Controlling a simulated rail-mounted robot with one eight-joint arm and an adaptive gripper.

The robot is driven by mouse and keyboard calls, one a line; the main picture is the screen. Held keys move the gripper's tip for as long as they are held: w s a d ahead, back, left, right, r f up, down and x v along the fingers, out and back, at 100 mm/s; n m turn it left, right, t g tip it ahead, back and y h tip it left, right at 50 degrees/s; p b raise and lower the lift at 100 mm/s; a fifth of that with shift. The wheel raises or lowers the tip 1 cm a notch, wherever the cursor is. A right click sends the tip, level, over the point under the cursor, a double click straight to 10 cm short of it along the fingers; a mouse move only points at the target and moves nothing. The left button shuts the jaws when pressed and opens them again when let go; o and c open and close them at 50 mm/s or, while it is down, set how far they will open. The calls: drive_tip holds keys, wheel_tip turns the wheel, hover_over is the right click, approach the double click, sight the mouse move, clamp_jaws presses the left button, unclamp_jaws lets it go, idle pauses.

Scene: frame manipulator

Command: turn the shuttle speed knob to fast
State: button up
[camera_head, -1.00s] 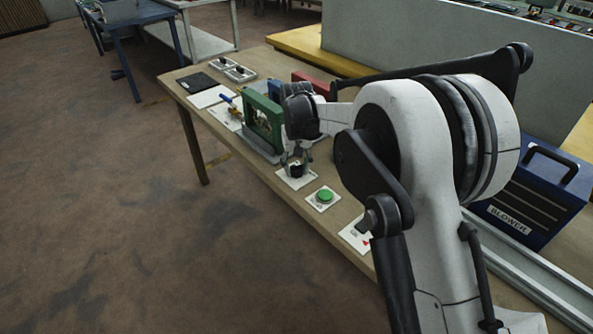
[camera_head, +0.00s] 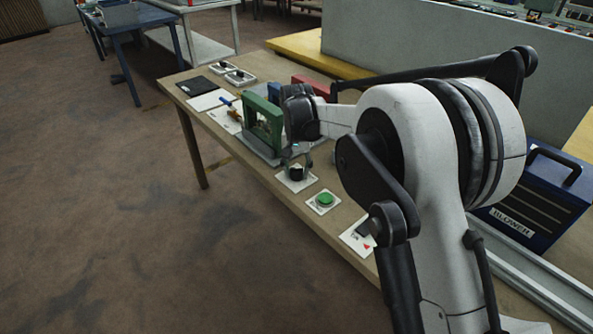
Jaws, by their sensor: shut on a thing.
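The knob (camera_head: 296,174) is a small dark round knob on a white plate (camera_head: 297,184) near the front edge of the wooden table. My gripper (camera_head: 297,166) points down over this plate, with its fingers around the knob and shut on it. The gripper and arm hide part of the plate. The plate's markings are too small to read, so I cannot tell the knob's setting.
A green button (camera_head: 324,200) on a white plate is just right of the knob. A green frame (camera_head: 262,124) stands left of it. A plate with a red mark (camera_head: 358,237) lies nearer. A blue blower (camera_head: 531,199) stands right.

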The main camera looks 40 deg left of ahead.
sight(297, 168)
drive_tip(key=o, duration=1.1)
drive_tip(key=shift+o, duration=0.2)
wheel_tip(297, 168, up, 12)
drive_tip(key=shift+d+r, duration=0.1)
